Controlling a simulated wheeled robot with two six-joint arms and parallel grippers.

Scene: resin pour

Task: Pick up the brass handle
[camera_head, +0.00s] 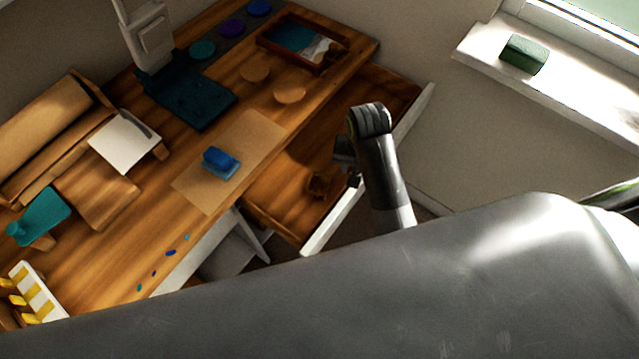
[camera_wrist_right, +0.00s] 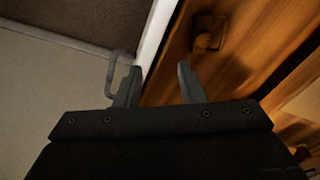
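A small brown-gold piece, seemingly the brass handle (camera_head: 319,184), lies inside the open drawer (camera_head: 285,205). In the right wrist view the brass handle (camera_wrist_right: 208,38) shows beyond my gripper on the drawer's wooden floor, its shape dark and partly unclear. My left gripper is not in view.
A grey bar pull (camera_wrist_right: 116,68) on the drawer's outer face is close to my left-hand finger in the wrist view. The wooden desk (camera_head: 110,255) holds a blue block (camera_head: 220,160), a framed tray (camera_head: 340,62) and round coasters. A green block (camera_head: 524,54) sits on the windowsill.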

